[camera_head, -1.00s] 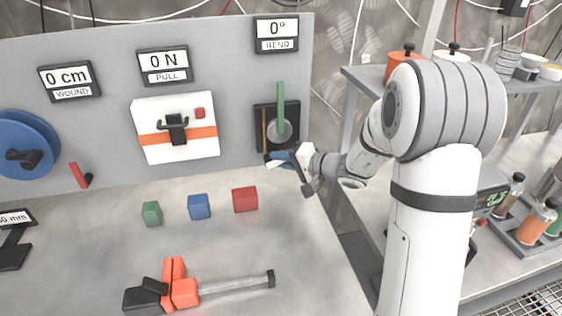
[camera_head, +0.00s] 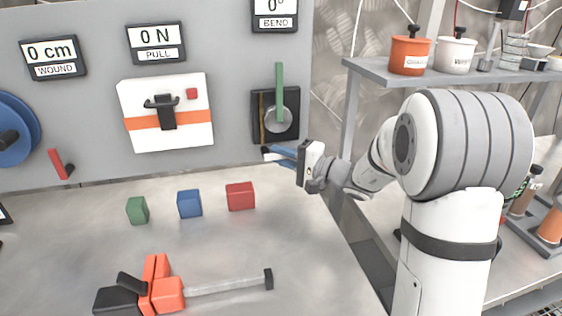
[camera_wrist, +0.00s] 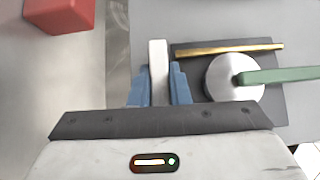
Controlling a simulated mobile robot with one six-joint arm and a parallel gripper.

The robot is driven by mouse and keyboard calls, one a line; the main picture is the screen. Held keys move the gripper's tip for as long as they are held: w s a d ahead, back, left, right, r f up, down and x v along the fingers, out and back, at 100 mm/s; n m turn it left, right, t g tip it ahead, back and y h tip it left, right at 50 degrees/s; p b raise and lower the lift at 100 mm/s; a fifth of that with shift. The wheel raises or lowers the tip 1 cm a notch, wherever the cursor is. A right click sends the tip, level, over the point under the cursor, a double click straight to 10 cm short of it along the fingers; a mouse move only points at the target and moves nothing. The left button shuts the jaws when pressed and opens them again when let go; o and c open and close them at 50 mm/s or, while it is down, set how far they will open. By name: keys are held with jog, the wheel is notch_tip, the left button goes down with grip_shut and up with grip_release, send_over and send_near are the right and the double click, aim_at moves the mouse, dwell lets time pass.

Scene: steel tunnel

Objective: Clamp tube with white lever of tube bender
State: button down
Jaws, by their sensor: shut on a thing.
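The tube bender (camera_head: 288,102) is a black plate on the grey panel, with a steel disc and an upright green lever (camera_head: 280,83). The white lever (camera_wrist: 158,66) stands at the plate's edge in the wrist view, between the two blue fingers. My gripper (camera_wrist: 158,88) is shut on this white lever.
Green (camera_head: 137,210), blue (camera_head: 189,204) and red (camera_head: 240,196) blocks lie on the table below the panel. An orange-and-black clamp-like tool (camera_head: 158,289) lies in front. A shelf (camera_head: 400,72) with pots stands at the right. A white pull box (camera_head: 140,98) is left of the bender.

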jog(key=shift+f, duration=0.1)
jog(key=c, duration=1.4)
grip_release()
jog(key=shift+o, duration=0.2)
jog(key=shift+d, duration=0.1)
jog(key=v, duration=0.7)
jog(key=shift+s+d, duration=0.2)
jog(key=shift+d, duration=0.05)
